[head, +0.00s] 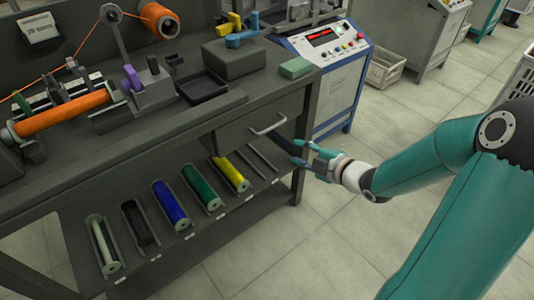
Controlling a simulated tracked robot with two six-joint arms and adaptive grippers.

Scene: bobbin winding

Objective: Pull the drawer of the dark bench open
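The dark bench (150,98) fills the left and middle of the head view. Its drawer (238,136) is below the top at the right end and looks shut. A pale bar handle (270,127) is on the drawer front. My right gripper (294,152) comes in from the right, just right of and below the handle, apart from it in the picture. Its teal fingers point toward the bench and look spread, with nothing seen between them. My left gripper is not in view.
A lower shelf holds several coloured spools, including a blue one (171,204) and a yellow one (230,174). A control cabinet (335,85) stands right of the bench. A black tray (202,88) sits on the top above the drawer. The floor in front is clear.

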